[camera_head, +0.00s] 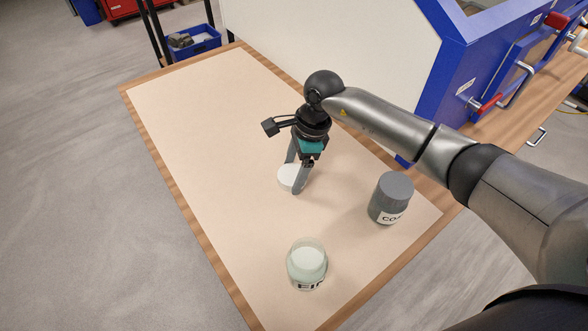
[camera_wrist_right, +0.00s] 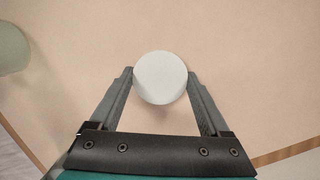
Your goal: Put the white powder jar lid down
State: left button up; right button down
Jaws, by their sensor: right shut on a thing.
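The white lid (camera_head: 287,177) is between the fingers of my right gripper (camera_head: 296,178) in the head view, over the middle of the pale table mat. In the right wrist view the round white lid (camera_wrist_right: 161,78) sits between the two fingertips, and the gripper (camera_wrist_right: 160,88) is shut on it. I cannot tell whether the lid touches the mat. The white powder jar (camera_head: 307,264) stands open and upright near the front of the table, with white powder showing inside. Part of a pale jar (camera_wrist_right: 12,48) shows at the left edge of the wrist view. My left gripper is not in view.
A dark grey lidded jar (camera_head: 391,198) stands to the right of the lid. A blue and white cabinet (camera_head: 440,75) borders the table at the back right. A blue bin (camera_head: 195,42) is beyond the far end. The mat's far left part (camera_head: 195,105) is clear.

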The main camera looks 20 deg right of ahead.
grip_release()
jog(key=shift+f, duration=0.15)
jog(key=shift+r, duration=0.2)
jog(key=v, duration=1.2)
jog(key=shift+p, duration=0.35)
